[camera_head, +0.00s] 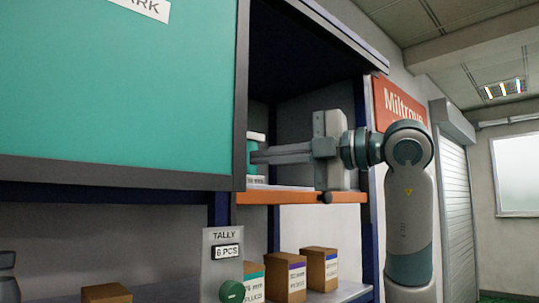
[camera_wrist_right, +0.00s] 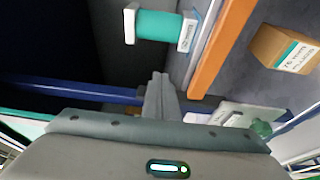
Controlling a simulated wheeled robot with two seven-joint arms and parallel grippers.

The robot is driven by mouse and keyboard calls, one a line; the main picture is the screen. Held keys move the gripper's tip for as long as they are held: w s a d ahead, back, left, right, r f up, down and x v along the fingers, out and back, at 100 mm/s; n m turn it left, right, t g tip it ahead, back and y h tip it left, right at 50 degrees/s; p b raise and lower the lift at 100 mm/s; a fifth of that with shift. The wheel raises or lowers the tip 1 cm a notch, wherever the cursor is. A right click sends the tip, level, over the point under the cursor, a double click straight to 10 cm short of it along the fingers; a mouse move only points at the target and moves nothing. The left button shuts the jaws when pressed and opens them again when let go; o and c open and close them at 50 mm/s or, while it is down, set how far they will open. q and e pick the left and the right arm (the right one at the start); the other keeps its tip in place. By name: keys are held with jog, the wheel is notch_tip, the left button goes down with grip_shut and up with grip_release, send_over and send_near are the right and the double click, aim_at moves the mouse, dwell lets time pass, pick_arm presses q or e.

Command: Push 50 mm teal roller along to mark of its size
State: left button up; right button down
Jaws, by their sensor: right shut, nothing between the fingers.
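The teal roller (camera_head: 252,158) stands upright on the orange-edged shelf, with white caps at top and bottom. The panel's edge partly hides it in the head view. In the right wrist view the roller (camera_wrist_right: 158,24) shows whole, with small print on one cap that I cannot read. My right gripper (camera_head: 254,156) reaches in from the right, shut and empty, with its fingers pointing left at the roller. In the wrist view the fingertips (camera_wrist_right: 160,76) appear a little apart from the roller. I cannot make out any size mark on the shelf. My left gripper is not in view.
A large teal panel (camera_head: 120,85) covers the left of the cabinet. The shelf's orange edge (camera_head: 290,197) runs below my gripper. Several cardboard boxes (camera_head: 318,270) stand on the level below, near a tally sign (camera_head: 223,262) with a green knob (camera_head: 231,292).

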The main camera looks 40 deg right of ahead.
aim_at(253, 139)
jog(key=p+x, duration=0.4)
jog(key=x, duration=0.4)
jog(key=shift+w+d+r, duration=0.1)
jog(key=shift+w+r, duration=0.05)
jog(key=shift+w, duration=0.1)
jog(key=d+p, duration=0.1)
jog(key=d, duration=0.2)
jog(key=shift+d, duration=0.1)
jog(key=shift+s+d, duration=0.15)
jog(key=shift+d, duration=0.25)
jog(key=shift+a, duration=0.15)
